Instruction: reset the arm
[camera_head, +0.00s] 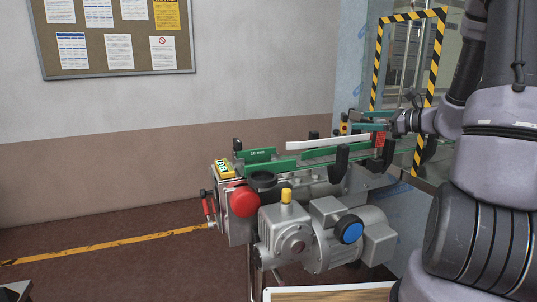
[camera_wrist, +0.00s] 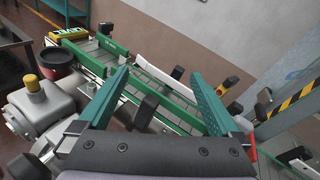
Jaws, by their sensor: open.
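My gripper (camera_head: 371,120) is at the far right end of the small conveyor in the head view, held out level above it by my arm at the right edge. In the wrist view, my gripper (camera_wrist: 160,95) shows two green fingers spread wide apart, with nothing between them. The conveyor (camera_wrist: 175,98) with green side rails runs below and beyond the fingers. Whether a finger touches a rail cannot be told.
The conveyor machine has a red button (camera_head: 243,201), a yellow-capped grey motor (camera_head: 290,228) and black knobs (camera_head: 342,163). A black-and-yellow striped frame (camera_head: 376,75) stands behind my gripper. A wooden board (camera_head: 330,294) lies at the bottom.

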